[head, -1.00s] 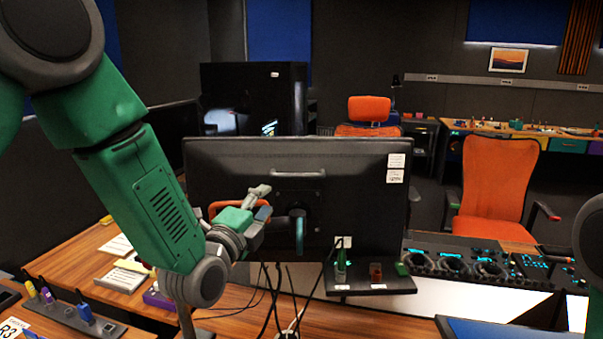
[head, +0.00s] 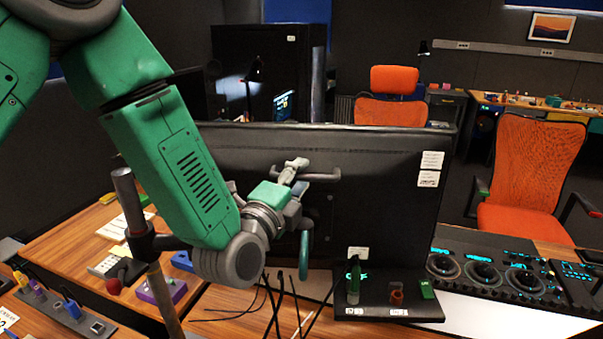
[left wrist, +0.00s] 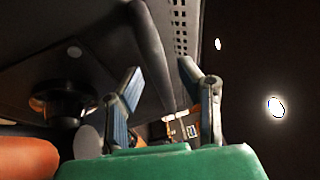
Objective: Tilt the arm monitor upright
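The arm monitor (head: 385,200) stands in the middle of the head view with its dark back facing me. A bar handle (head: 325,177) crosses the upper part of its back. My left gripper (head: 297,168) is at the left part of this handle. In the left wrist view, its two fingers (left wrist: 168,88) are spread, and the handle bar (left wrist: 153,55) runs between them with gaps on both sides. The monitor's round mount (left wrist: 62,100) also shows there. My arm hides the monitor's lower left part. My right gripper is not in view.
Cables hang below the monitor. A small shelf (head: 385,310) with a green bottle (head: 353,282) stands under its right side. A trackball panel (head: 500,265) lies to the right. A dark post (head: 128,205) with a clamp stands beside my left forearm. Orange chairs (head: 525,170) stand behind.

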